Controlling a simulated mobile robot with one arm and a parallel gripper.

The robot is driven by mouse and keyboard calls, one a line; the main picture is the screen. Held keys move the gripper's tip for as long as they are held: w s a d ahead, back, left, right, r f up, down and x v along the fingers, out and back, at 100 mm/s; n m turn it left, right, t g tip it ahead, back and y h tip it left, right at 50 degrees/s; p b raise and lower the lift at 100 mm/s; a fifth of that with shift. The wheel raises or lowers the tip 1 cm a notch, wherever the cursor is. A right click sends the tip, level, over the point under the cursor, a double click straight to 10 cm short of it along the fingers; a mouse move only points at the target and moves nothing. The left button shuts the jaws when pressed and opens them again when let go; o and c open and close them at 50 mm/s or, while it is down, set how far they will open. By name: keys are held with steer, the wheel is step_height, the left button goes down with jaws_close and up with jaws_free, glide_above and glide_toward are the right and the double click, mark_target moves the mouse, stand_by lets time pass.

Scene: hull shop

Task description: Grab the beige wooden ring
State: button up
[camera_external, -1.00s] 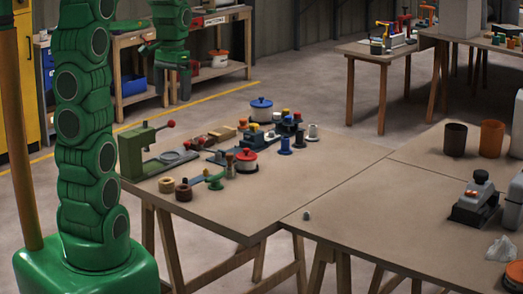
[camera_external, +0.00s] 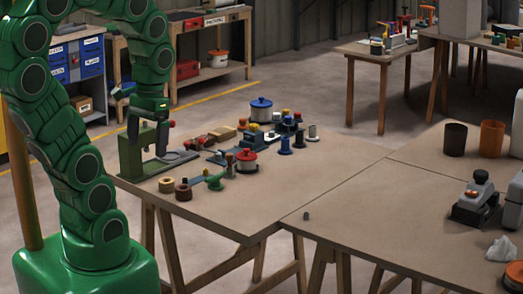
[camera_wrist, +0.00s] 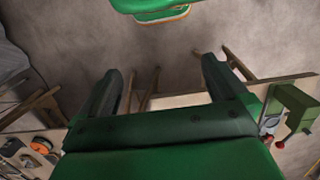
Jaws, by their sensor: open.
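A beige wooden ring (camera_external: 166,185) lies near the front left corner of the near table, beside a darker brown ring (camera_external: 183,192). My gripper (camera_external: 148,137) is open and empty, pointing down over the left part of that table, above and behind the rings. In the wrist view my two fingers (camera_wrist: 160,68) stand apart with only table edge, trestle legs and floor showing between them. I cannot make out the beige ring in the wrist view.
A green press (camera_external: 130,155) stands close by my gripper. A red pot (camera_external: 246,162), a blue pot (camera_external: 261,110) and several spools crowd the table's back and middle. The table's (camera_external: 245,212) front right part is clear.

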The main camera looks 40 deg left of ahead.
steer(key=shift+s+d+f, duration=0.15)
steer(key=shift+s+f, duration=0.05)
steer(key=shift+s, duration=0.3)
steer(key=shift+s+d+f, duration=0.1)
steer(key=shift+s+f, duration=0.05)
steer(key=shift+s, duration=0.35)
steer(key=c, duration=0.3)
steer(key=shift+w, duration=0.1)
